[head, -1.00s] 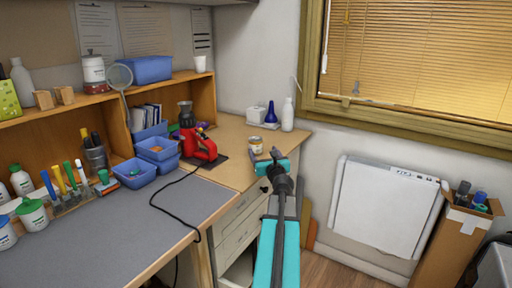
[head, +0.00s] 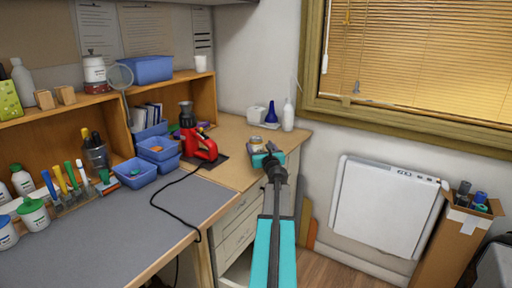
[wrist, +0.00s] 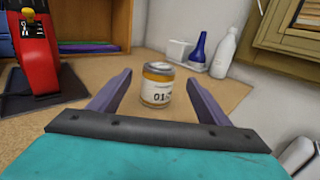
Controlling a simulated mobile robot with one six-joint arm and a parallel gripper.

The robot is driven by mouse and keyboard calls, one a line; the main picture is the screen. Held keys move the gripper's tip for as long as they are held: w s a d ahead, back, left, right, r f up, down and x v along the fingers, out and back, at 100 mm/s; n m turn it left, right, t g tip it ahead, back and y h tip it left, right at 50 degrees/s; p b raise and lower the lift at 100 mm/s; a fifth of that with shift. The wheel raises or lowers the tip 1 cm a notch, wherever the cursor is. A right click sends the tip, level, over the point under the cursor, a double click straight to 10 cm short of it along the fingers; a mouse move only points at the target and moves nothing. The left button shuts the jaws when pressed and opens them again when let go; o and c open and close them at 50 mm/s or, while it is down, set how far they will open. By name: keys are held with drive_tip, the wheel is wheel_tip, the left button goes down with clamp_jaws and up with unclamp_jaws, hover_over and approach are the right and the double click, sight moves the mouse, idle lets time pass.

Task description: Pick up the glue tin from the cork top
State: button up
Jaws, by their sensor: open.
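The glue tin (wrist: 157,86) stands upright on the cork top (wrist: 60,135) in the wrist view. It is a small round tin with an amber band, a white label reading "01" and a grey lid. My gripper (wrist: 158,84) is open, its two purple-grey fingers to the left and right of the tin with gaps on both sides. In the head view the tin (head: 256,140) shows just beyond my gripper (head: 262,152), its lower part hidden by it.
A red press (head: 202,148) stands left of the tin. A blue bottle (head: 271,112), a white bottle (head: 288,115) and a white box (head: 255,115) stand behind it near the wall. The cork around the tin is clear.

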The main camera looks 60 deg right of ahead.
sight(257, 139)
drive_tip(key=shift+x, duration=2.6)
drive_tip(key=c, duration=1.3)
drive_tip(key=shift+r, duration=0.1)
drive_tip(key=shift+c, duration=0.2)
drive_tip(key=shift+r+p, duration=0.55)
drive_tip(key=shift+r, duration=0.25)
drive_tip(key=shift+r+p, duration=0.3)
drive_tip(key=shift+r, duration=0.7)
drive_tip(key=w+a+r+v, duration=0.1)
drive_tip(key=v, duration=1.5)
drive_tip(key=shift+r, duration=0.2)
